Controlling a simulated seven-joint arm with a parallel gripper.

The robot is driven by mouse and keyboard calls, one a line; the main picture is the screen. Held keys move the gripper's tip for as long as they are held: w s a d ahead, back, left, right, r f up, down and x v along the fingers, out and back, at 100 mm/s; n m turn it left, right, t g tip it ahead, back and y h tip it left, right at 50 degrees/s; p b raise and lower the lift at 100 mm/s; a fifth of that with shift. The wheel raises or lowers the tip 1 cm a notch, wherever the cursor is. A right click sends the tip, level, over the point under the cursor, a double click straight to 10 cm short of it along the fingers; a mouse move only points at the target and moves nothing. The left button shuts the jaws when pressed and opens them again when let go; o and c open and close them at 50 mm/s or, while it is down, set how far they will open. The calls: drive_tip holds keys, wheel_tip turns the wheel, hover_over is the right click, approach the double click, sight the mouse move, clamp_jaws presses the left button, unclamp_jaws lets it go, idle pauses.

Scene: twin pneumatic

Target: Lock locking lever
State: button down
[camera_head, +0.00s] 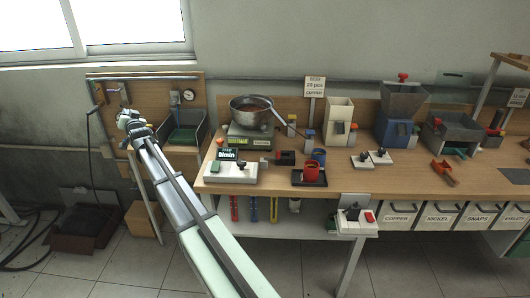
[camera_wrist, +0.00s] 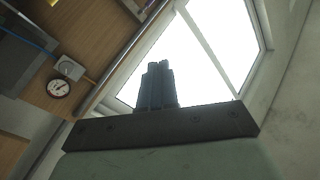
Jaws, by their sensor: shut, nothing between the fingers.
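My gripper (camera_head: 124,117) is in front of the left wooden panel (camera_head: 150,82) in the head view, left of the pressure gauge. In the wrist view, its dark fingers (camera_wrist: 156,85) are together with nothing between them, against the bright window. A dark fitting (camera_head: 114,91) with a small reddish part is on the panel just above my gripper. I cannot tell whether it is the locking lever. No lever can be made out clearly in either view, and my gripper and arm hide part of the panel.
The round gauge (camera_head: 189,95) is on the panel; it also shows in the wrist view (camera_wrist: 59,88). A grey bin with green inside (camera_head: 186,134) is below it. A dark hose (camera_head: 89,140) hangs at the left. The workbench (camera_head: 225,193) with a pot (camera_head: 250,111) stands right of my arm.

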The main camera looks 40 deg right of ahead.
drive_tip(key=s+d+r+m+g+h, duration=0.1)
drive_tip(key=s+d+r+m, duration=0.15)
drive_tip(key=d, duration=0.95)
drive_tip(key=s+d+r+m+g+h, duration=0.15)
drive_tip(key=s+d, duration=0.25)
drive_tip(key=d, duration=0.8)
drive_tip(key=s+d+r+m+g, duration=0.1)
drive_tip(key=s+d+m+g, duration=0.15)
drive_tip(key=d, duration=0.95)
drive_tip(key=s+d+n, duration=0.1)
drive_tip(key=s+d, duration=0.8)
drive_tip(key=s+d+n+g+y, duration=0.15)
drive_tip(key=s+d, duration=0.25)
drive_tip(key=s, duration=0.4)
drive_tip(key=s+d+n+g+y, duration=0.1)
drive_tip(key=s+d+n+y, duration=0.1)
drive_tip(key=s+d, duration=0.45)
drive_tip(key=s+a+f+n+g+y, duration=0.2)
drive_tip(key=s+f+n+g, duration=0.1)
drive_tip(key=s, duration=0.6)
drive_tip(key=s+a+f+n+g+y, duration=0.2)
drive_tip(key=s+f+n, duration=0.3)
drive_tip(key=s, duration=0.5)
wheel_tip(320, 180, down, 2)
drive_tip(key=shift+s+a+g+y, duration=0.3)
drive_tip(key=shift+a+g+y, duration=0.1)
drive_tip(key=shift+g+y, duration=0.1)
drive_tip(key=shift+w+f, duration=0.1)
